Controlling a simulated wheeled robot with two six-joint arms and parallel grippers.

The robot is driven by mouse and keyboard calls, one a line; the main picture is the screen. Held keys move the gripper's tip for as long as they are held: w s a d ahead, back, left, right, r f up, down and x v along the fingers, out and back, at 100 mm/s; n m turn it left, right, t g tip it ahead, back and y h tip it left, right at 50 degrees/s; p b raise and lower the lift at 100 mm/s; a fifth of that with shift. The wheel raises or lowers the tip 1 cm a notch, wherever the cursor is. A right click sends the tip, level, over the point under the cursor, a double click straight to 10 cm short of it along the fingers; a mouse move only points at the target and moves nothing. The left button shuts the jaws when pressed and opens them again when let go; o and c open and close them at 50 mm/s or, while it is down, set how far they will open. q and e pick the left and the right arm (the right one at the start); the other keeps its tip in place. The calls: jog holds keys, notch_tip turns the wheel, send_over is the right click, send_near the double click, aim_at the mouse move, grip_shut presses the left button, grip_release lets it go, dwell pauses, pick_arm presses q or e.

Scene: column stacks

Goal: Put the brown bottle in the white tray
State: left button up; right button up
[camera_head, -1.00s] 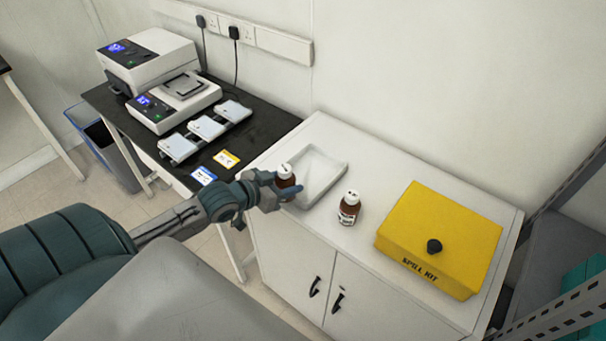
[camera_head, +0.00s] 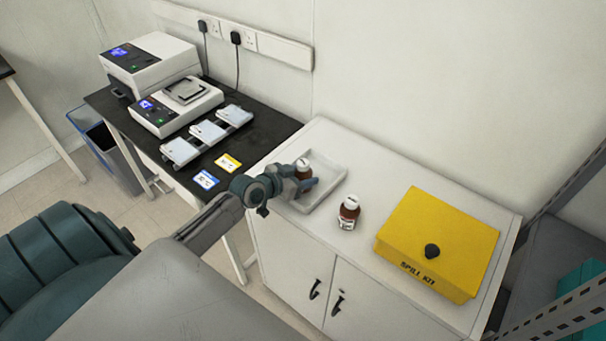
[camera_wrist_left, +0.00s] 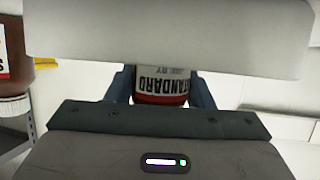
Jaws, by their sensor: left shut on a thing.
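A brown bottle (camera_head: 304,170) with a white cap is held between the fingers of my left gripper (camera_head: 305,185), which is shut on it. The bottle is upright and over the white tray (camera_head: 329,191); I cannot tell if its base touches the tray floor. In the left wrist view the held bottle (camera_wrist_left: 160,84) shows a "STANDARD" label between the fingers. A second brown bottle (camera_head: 348,213) with a white cap stands on the cabinet top, right of the tray. My right gripper is not in view.
A yellow spill kit box (camera_head: 438,240) stands on the right of the white cabinet (camera_head: 375,265). A black-topped bench (camera_head: 255,137) to the left carries two white devices, several pale plates and two labels. Bare cabinet top lies behind the second bottle.

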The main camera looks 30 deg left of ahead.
pick_arm(q)
jog(key=shift+f, duration=0.15)
jog(key=o, duration=1.1)
jog(key=shift+r, duration=0.2)
jog(key=shift+s+a, duration=0.15)
jog(key=shift+s, duration=0.2)
jog(key=v, duration=0.3)
jog(key=p+v, duration=0.1)
jog(key=v, duration=0.6)
jog(key=shift+w+r+p, duration=0.1)
jog(key=shift+r+p, duration=0.15)
jog(key=shift+p, duration=0.05)
jog(key=shift+s+a+r, duration=0.1)
jog(key=shift+s+r, duration=0.1)
jog(key=shift+s, duration=0.45)
